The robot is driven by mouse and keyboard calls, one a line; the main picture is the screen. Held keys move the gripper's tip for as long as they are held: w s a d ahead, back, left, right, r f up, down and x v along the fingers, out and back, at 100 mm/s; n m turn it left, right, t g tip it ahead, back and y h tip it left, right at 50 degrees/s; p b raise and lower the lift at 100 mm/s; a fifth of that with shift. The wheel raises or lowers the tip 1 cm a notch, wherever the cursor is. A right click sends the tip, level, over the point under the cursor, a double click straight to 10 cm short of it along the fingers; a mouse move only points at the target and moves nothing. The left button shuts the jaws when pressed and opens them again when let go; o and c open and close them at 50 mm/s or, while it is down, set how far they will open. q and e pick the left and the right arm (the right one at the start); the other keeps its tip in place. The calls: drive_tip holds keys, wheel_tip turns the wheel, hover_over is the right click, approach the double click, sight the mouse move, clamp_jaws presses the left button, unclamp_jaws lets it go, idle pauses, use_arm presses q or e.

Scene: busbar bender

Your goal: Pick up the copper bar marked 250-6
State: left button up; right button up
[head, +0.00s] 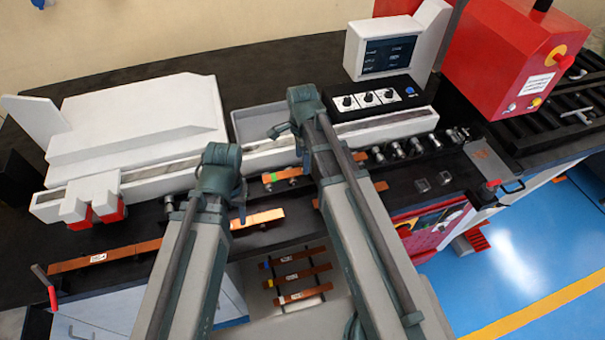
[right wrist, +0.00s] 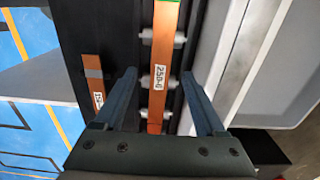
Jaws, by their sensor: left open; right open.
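The copper bar marked 250-6 (right wrist: 160,55) runs lengthwise through the right wrist view, resting across pale rollers, with a green band at its far end. In the head view, the bar with a green band (head: 287,175) shows behind my right arm, which hides its middle. My right gripper (right wrist: 160,78) is open, its fingers on either side of the bar in the picture; I cannot tell how far above it they are. The right fingertips are not clear in the head view. My left gripper (head: 241,208) is largely hidden by its own arm, near another copper bar (head: 262,218).
A shorter copper bar with a grey band (right wrist: 94,85) lies beside the labelled one. Several bars lie on a lower rack (head: 300,275); another labelled bar (head: 105,257) lies at left. A grey tray (head: 262,120) and a control panel (head: 372,98) stand behind.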

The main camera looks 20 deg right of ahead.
use_arm(q)
wheel_tip(320, 180, down, 3)
drive_tip(key=shift+f+b, duration=0.2)
drive_tip(key=shift+b, duration=1)
use_arm(e)
wheel_tip(320, 180, down, 4)
drive_tip(key=shift+r, duration=0.35)
use_arm(q)
drive_tip(key=shift+r, duration=0.1)
use_arm(e)
clamp_jaws()
